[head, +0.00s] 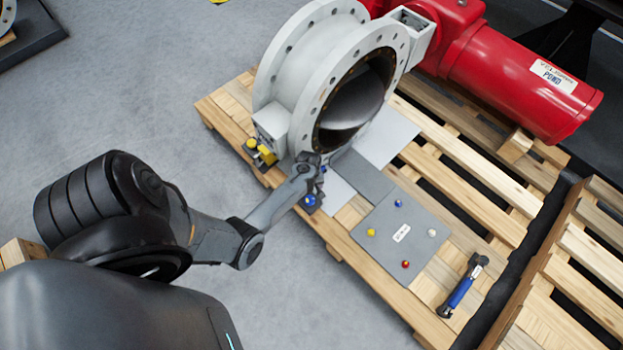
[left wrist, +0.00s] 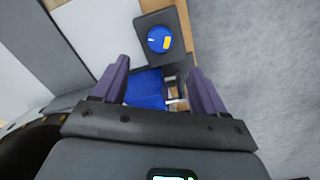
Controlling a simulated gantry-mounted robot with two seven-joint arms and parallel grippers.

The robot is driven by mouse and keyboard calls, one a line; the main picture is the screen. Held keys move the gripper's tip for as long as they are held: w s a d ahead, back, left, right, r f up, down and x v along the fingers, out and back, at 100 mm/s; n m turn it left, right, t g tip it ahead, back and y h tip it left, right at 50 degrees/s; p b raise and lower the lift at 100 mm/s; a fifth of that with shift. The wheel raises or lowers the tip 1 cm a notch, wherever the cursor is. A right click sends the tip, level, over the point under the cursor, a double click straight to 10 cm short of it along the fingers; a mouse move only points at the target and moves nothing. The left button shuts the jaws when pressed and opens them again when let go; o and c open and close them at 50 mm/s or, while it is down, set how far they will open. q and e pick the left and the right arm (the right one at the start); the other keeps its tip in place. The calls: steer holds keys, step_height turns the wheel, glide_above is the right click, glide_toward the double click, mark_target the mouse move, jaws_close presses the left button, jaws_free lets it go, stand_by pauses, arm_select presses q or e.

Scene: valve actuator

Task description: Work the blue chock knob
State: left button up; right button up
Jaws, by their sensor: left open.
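The blue chock assembly sits at the foot of the grey flanged valve (head: 300,70), on the pallet's near edge. Its round blue knob (head: 309,200), on a dark base, shows just beyond my left gripper (head: 318,182). In the left wrist view the knob (left wrist: 155,37) has a yellow mark and lies ahead of my left gripper (left wrist: 158,66). That gripper is open, with its purple fingers either side of a blue block (left wrist: 146,90). I cannot tell whether the fingers touch the block. My right gripper is not in view.
A yellow chock (head: 265,155) stands left along the pallet edge. A grey plate (head: 400,240) with several coloured buttons and a blue-handled tool (head: 461,287) lie to the right. A red actuator (head: 520,85) is behind.

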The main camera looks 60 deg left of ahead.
mark_target(310, 199)
arm_select(q)
step_height(310, 199, down, 10)
steer(key=b, duration=0.6)
steer(key=shift+d+r, duration=0.1)
steer(key=shift+r, duration=0.05)
